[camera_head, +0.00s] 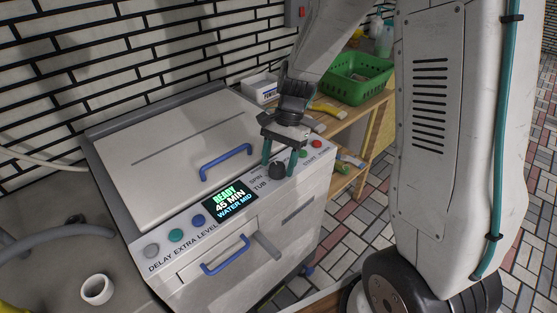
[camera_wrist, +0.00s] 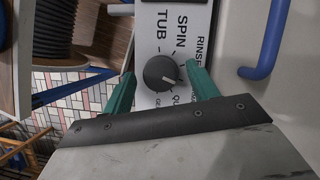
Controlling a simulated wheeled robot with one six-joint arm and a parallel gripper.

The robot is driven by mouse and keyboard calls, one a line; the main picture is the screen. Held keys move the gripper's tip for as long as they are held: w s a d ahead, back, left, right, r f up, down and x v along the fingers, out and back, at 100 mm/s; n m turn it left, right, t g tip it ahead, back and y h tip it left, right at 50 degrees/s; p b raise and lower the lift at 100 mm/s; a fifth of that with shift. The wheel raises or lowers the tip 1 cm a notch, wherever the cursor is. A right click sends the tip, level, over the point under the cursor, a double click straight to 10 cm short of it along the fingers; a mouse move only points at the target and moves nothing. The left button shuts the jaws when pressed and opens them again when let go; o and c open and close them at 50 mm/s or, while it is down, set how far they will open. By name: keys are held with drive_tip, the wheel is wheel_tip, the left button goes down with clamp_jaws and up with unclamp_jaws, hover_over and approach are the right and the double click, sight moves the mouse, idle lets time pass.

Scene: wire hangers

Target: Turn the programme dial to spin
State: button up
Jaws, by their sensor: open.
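The programme dial (camera_head: 277,171) is a dark round knob on the washing machine's light control panel (camera_head: 188,240). In the wrist view the dial (camera_wrist: 158,72) has a pale pointer mark toward the lower right, on the side of a partly hidden label starting "QU". The printed words TUB, SPIN and RINSE show above it in that view. My gripper (camera_head: 279,162) is open over the panel, with its green fingers on either side of the dial. In the wrist view the fingertips of my gripper (camera_wrist: 159,78) flank the dial; contact cannot be told.
The display (camera_head: 230,203) reads READY, 45 MIN, WATER MID. Blue handles sit on the lid (camera_head: 227,160) and front drawer (camera_head: 226,255). Several round buttons line the panel, with a red one (camera_head: 317,144) at the right. A shelf with a green basket (camera_head: 357,78) stands behind right.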

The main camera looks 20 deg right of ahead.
drive_tip(key=c, duration=1)
drive_tip(key=shift+n, duration=0.3)
drive_tip(key=n+g+h, duration=0.1)
drive_tip(key=n, duration=0.2)
drive_tip(key=shift+w+a+n, duration=0.1)
drive_tip(key=shift+n, duration=0.2)
drive_tip(key=n+h, duration=0.1)
drive_tip(key=n, duration=0.2)
drive_tip(key=shift+a+n+g, duration=0.1)
drive_tip(key=shift+n+g, duration=0.3)
drive_tip(key=n+h, duration=0.2)
drive_tip(key=n, duration=0.2)
drive_tip(key=shift+a, duration=0.1)
drive_tip(key=shift+n+h, duration=0.7)
drive_tip(key=shift+n, duration=1.1)
